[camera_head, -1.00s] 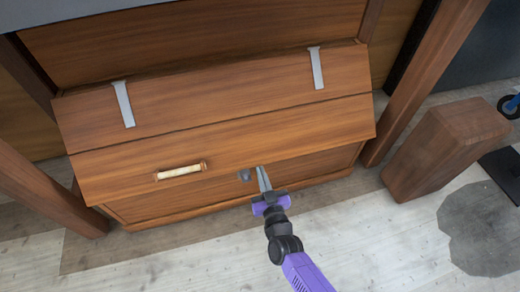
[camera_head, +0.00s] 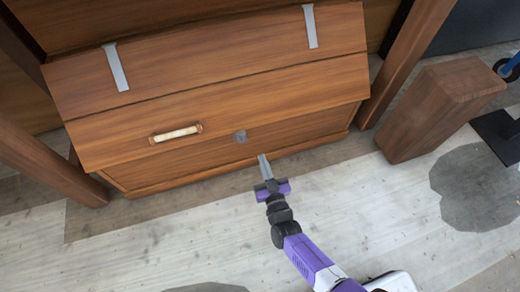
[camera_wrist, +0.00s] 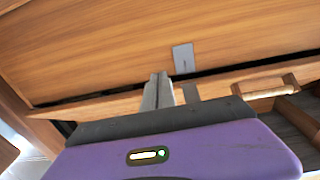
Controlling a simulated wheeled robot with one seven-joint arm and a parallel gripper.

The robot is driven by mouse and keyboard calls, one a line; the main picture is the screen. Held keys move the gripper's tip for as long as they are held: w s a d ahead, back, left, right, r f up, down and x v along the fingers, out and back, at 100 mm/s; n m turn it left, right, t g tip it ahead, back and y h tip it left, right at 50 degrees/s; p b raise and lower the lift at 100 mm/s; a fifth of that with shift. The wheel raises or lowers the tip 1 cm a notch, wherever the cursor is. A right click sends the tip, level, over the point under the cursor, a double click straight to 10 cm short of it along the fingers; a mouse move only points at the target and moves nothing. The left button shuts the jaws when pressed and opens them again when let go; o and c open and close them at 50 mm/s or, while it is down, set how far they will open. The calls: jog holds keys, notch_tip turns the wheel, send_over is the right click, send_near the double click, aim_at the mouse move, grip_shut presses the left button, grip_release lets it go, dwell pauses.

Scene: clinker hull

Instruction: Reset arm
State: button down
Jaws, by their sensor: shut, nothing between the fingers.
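My gripper (camera_head: 264,167) is shut and empty, its grey fingers together. It points at the front of a wooden chest (camera_head: 220,98) and is apart from it in the head view, over the floor just in front. The chest has a slanted wooden lid with two grey metal straps and a pale bar handle (camera_head: 176,133).
A wooden block (camera_head: 440,108) stands on the floor at the right. Wooden posts (camera_head: 408,62) flank the chest. A dark grey patch (camera_head: 474,188) lies on the pale plank floor. The floor in front of the chest is clear.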

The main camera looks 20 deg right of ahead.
jog(key=shift+f, duration=0.15)
notch_tip(320, 180, up, 4)
jog(key=w+a+y, duration=0.1)
jog(key=a, duration=0.1)
jog(key=s+d+r+g, duration=0.1)
jog(key=s+d+r, duration=0.2)
jog(key=s+r, duration=0.75)
jog(key=s+d+r+g+p, duration=0.15)
jog(key=s+r, duration=0.45)
jog(key=s, duration=0.9)
jog(key=s+d+r+g, duration=0.1)
jog(key=s+d+r, duration=0.2)
jog(key=s+r, duration=0.7)
notch_tip(320, 180, up, 35)
jog(key=s+p, duration=0.1)
jog(key=p, duration=3.5)
jog(key=shift+s+d+p, duration=0.15)
jog(key=shift+s+p, duration=0.25)
